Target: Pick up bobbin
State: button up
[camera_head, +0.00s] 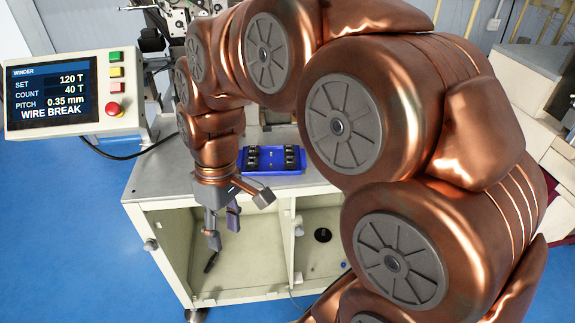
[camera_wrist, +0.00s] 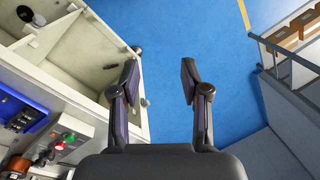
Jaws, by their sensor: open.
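My gripper (camera_head: 224,222) hangs in front of the open cabinet, below the bench top's front edge. In the wrist view its two fingers (camera_wrist: 160,80) are spread with only blue floor between them. A small round black piece (camera_head: 322,235), perhaps a bobbin, lies in the cabinet's right compartment, apart from my gripper. A dark elongated piece (camera_head: 210,263) lies in the left compartment, below my gripper. A blue tray (camera_head: 285,171) with several black pieces sits on the bench; it also shows in the wrist view (camera_wrist: 36,102). I cannot tell for certain which piece is the bobbin.
The winder's screen (camera_head: 50,95) reads WIRE BREAK. The pale cabinet (camera_head: 160,225) has an open front and a middle divider. In the wrist view, a grey rail (camera_wrist: 285,75) and brown boxes (camera_wrist: 306,22) stand right. Blue floor (camera_wrist: 205,40) is clear between.

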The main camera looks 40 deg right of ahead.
jog(key=w+d+n+t+y+b, duration=0.1)
jog(key=w+d+n, duration=0.1)
jog(key=w+d, duration=0.7)
jog(key=n+t+b, duration=0.3)
jog(key=n, duration=0.1)
send_near(292, 157)
jog(key=a+f, duration=0.1)
jog(key=shift+y, duration=0.3)
jog(key=shift+s+p+x, duration=0.2)
jog(key=shift+p+x, duration=1.7)
jog(key=shift+x, duration=2.1)
jog(key=c, duration=0.4)
